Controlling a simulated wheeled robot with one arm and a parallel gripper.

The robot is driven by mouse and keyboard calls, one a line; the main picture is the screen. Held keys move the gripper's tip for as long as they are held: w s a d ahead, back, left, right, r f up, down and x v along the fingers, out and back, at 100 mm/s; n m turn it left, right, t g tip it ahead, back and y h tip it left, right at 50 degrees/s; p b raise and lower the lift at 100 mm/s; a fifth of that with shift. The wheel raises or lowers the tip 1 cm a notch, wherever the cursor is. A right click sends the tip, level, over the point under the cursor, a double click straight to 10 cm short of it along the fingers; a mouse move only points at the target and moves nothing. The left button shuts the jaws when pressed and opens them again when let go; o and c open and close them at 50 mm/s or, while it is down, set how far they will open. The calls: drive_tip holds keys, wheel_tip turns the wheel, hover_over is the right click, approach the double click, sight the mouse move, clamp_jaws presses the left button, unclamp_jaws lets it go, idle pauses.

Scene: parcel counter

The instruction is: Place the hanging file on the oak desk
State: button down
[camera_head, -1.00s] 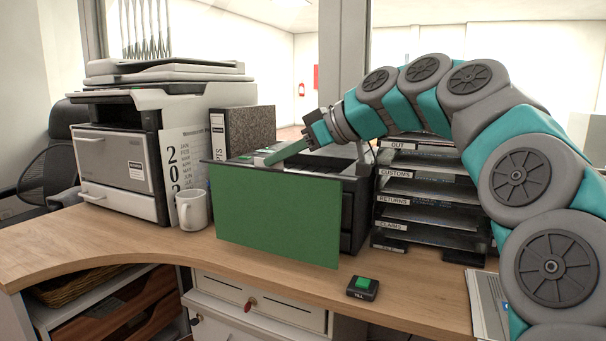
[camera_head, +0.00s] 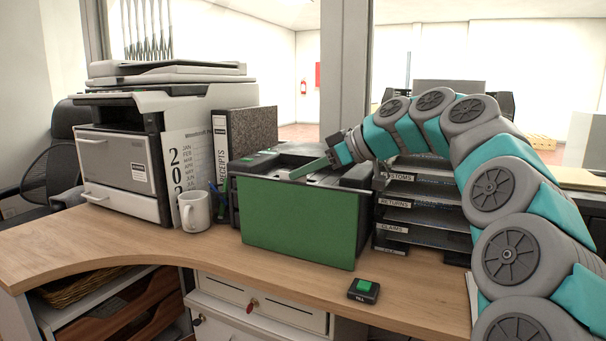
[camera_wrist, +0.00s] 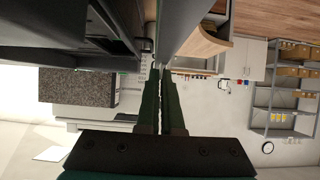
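The hanging file (camera_head: 298,222) is a flat green folder with a dark top rail. It hangs upright just above or on the oak desk (camera_head: 215,258), in front of a black file box; I cannot tell whether its lower edge touches. My gripper (camera_head: 297,176) reaches from the right to the file's top edge, its green finger pointing left and down. In the wrist view, the two fingers (camera_wrist: 160,75) are close together on the file's edge, which is seen as a narrow grey band (camera_wrist: 181,28). The grip point itself is partly hidden.
The black file box (camera_head: 270,160) stands right behind the file. A white mug (camera_head: 194,212) is to its left, and a small box with a green button (camera_head: 363,291) in front at right. A letter tray rack (camera_head: 425,215) stands to the right. The front left of the desk is clear.

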drive_tip(key=shift+f, duration=0.25)
drive_tip(key=c, duration=0.8)
unclamp_jaws()
drive_tip(key=shift+c, duration=0.2)
drive_tip(key=v, duration=1.2)
drive_tip(key=shift+d+b, duration=0.1)
drive_tip(key=shift+b, duration=0.25)
drive_tip(key=shift+f, duration=0.1)
drive_tip(key=s+a+f+m+g+h, duration=0.3)
drive_tip(key=s+f+m+h, duration=0.25)
drive_tip(key=s+f, duration=1.05)
drive_tip(key=s+d+f+m+g+h, duration=0.1)
drive_tip(key=s+d+f+m+h, duration=0.1)
drive_tip(key=s+d+f, duration=0.3)
drive_tip(key=s+d+f+m+g+h, duration=0.1)
drive_tip(key=s+d+f+m+h, duration=0.1)
drive_tip(key=s+f, duration=0.8)
drive_tip(key=s+d+f+m+g+h, duration=0.1)
drive_tip(key=s+d+f+m+h, duration=0.1)
drive_tip(key=s+d+f+m, duration=0.2)
drive_tip(key=s+d+f, duration=0.3)
drive_tip(key=s+f, duration=0.1)
drive_tip(key=s, duration=0.1)
drive_tip(key=shift+s+d+f, duration=0.2)
drive_tip(key=shift+d+f, duration=0.05)
drive_tip(key=shift+d, duration=0.1)
